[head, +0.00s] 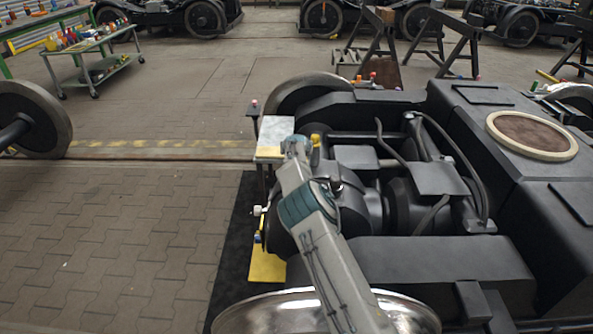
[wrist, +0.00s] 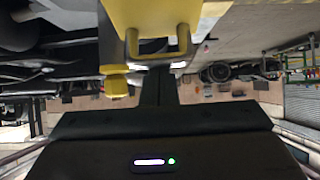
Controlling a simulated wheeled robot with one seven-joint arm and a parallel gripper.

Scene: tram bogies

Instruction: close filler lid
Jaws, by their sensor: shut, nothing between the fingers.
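In the wrist view a yellow block with a U-shaped loop (wrist: 155,25) fills the top middle. A smaller yellow knob (wrist: 117,84) sticks out at its lower left. I cannot tell for sure which yellow part is the filler lid, or how far open it stands. My gripper (wrist: 158,78) is shut and empty, its fingers pointing at the loop; whether they touch it is unclear. In the head view a small yellow part (head: 316,140) shows beside the end of my arm, at the bogie's left end. My arm hides my fingertips and much of that spot there.
The dark bogie (head: 430,262) with hoses and boxes fills the right side. A pale plate (head: 275,133) and a yellow plate (head: 267,264) stand at its left edge. Paved floor (head: 130,240) to the left is free. A wheelset (head: 32,120) and tool cart (head: 95,60) stand farther off.

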